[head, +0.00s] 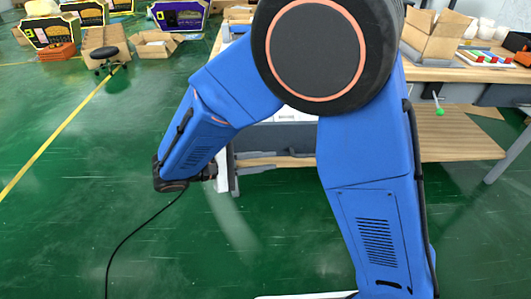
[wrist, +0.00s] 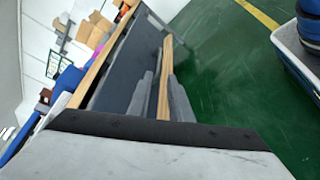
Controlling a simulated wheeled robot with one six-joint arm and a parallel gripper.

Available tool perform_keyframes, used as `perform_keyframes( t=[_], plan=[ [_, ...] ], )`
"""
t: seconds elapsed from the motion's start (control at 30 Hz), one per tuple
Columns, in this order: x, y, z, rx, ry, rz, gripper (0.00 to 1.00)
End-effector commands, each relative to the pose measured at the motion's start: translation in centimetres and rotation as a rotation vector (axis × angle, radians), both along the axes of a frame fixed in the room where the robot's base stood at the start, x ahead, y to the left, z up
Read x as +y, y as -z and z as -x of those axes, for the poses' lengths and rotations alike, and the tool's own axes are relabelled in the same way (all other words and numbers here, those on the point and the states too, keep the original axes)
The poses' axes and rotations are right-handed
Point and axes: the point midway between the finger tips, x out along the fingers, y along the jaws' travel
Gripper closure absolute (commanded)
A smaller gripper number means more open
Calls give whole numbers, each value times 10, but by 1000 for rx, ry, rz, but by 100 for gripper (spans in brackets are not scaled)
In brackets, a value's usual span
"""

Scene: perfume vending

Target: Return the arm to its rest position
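My arm (head: 218,105) is blue and bent, filling the middle of the head view. Its forearm hangs down to the left. My gripper (head: 277,160) is at its end, beside the workbench's lower wooden shelf and pointing right in the picture. In the wrist view, my gripper (wrist: 160,76) has two grey fingers standing apart with a gap between them. No held object shows in the gap, only the bench behind. The big black joint hides part of the bench.
A wooden workbench (head: 462,74) on the right carries an open cardboard box (head: 435,38) and a tray of coloured blocks (head: 485,59). A black stool (head: 106,55) and several boxes stand at the back left. The green floor (head: 70,225) on the left is mostly clear; a black cable crosses it.

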Motion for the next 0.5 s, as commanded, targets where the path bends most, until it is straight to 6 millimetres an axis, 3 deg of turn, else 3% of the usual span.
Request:
perform_keyframes(
  t=[0.27, 0.5],
  plan=[
    [-10, -3, 0, 8, 19, -21, 81],
    [-71, -16, 3, 65, 141, -181, 81]
  ],
)
